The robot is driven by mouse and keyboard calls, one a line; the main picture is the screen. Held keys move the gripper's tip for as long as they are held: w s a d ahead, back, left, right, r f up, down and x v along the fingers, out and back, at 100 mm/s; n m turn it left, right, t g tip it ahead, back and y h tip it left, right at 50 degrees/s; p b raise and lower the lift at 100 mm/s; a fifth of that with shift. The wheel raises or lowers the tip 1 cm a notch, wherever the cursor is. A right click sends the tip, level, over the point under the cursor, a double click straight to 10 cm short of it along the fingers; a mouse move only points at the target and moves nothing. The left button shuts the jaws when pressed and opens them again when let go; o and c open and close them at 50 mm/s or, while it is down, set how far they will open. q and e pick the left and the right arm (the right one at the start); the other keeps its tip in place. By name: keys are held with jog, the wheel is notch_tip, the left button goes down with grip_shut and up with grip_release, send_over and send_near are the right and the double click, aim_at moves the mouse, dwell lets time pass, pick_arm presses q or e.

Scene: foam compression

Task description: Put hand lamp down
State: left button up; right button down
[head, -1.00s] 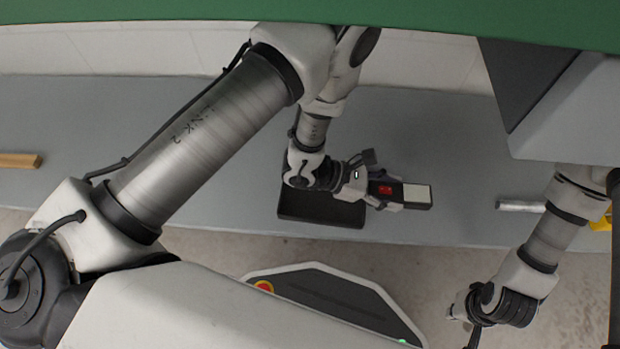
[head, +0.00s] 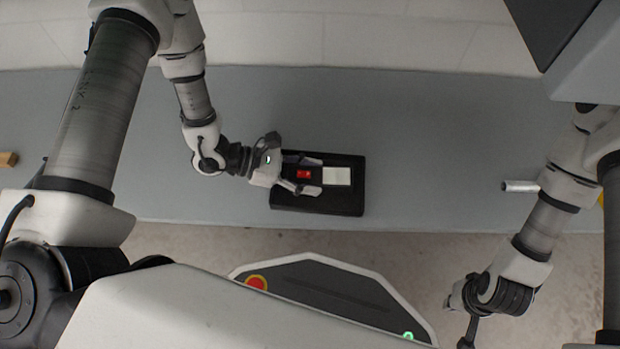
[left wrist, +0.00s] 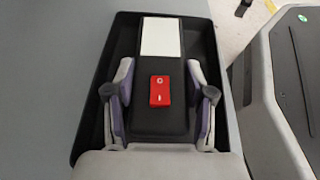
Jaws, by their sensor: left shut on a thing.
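The hand lamp (head: 337,176) is a dark block with a pale white panel at one end and a red switch. It also shows in the left wrist view (left wrist: 161,37). My left gripper (head: 311,175) is shut on the lamp, its fingers on both sides of the dark body. The lamp is over the black tray (head: 330,206), within its outline, with the white panel pointing right in the head view. Whether the lamp touches the tray floor cannot be told. My right arm is at the lower right of the head view, but its gripper fingers do not show clearly.
The tray lies on a grey bench (head: 430,150) near its front edge. A silver cylinder (head: 519,186) lies to the right and a wooden piece (head: 8,159) at the far left. The bench between tray and cylinder is clear.

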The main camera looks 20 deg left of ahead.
pick_arm(q)
jog(key=shift+f, duration=0.55)
jog(key=o, duration=1.3)
jog(key=shift+o, duration=0.2)
pick_arm(e)
jog(key=shift+f, duration=0.4)
pick_arm(q)
jog(key=shift+r+p, duration=0.35)
jog(key=p+v, duration=0.6)
jog(key=v, duration=0.5)
jog(key=shift+a+r, duration=0.1)
jog(key=shift+a, duration=0.3)
jog(key=shift+s, duration=0.1)
pick_arm(e)
notch_tip(320, 180, up, 6)
jog(key=shift+r, duration=0.15)
